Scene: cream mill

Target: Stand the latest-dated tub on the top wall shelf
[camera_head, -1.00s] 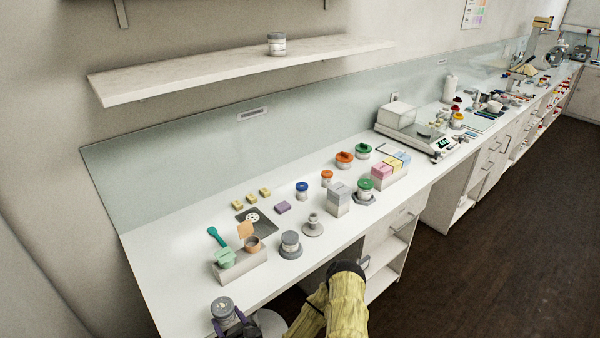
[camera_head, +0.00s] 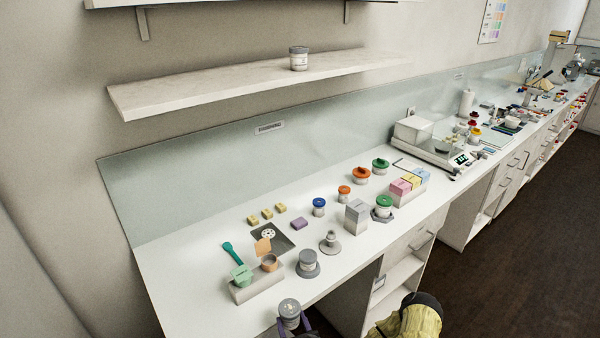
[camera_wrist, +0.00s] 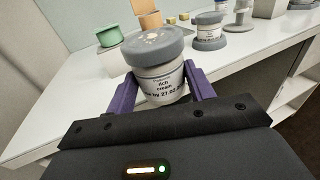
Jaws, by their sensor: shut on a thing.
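My gripper (camera_wrist: 158,92) is shut on a white tub with a grey lid (camera_wrist: 160,78), held upright between purple fingers. Its label reads "rich cream" and a use-by date that looks like 27.02, with the rest cut off. In the head view the held tub (camera_head: 290,309) is at the bottom, by the bench's front edge. A similar grey-lidded tub (camera_head: 308,264) stands on a grey disc on the bench; it also shows in the wrist view (camera_wrist: 208,27). Another grey-lidded tub (camera_head: 299,59) stands on the lower visible wall shelf (camera_head: 200,88). A higher shelf (camera_head: 120,3) shows only its underside edge and brackets.
The bench (camera_head: 190,305) holds a grey block with a green cup (camera_head: 258,287), a dark tray (camera_head: 286,228), several coloured-lid jars, a grey box (camera_head: 356,214) and a balance (camera_head: 440,150). The lower shelf is bare left of its tub.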

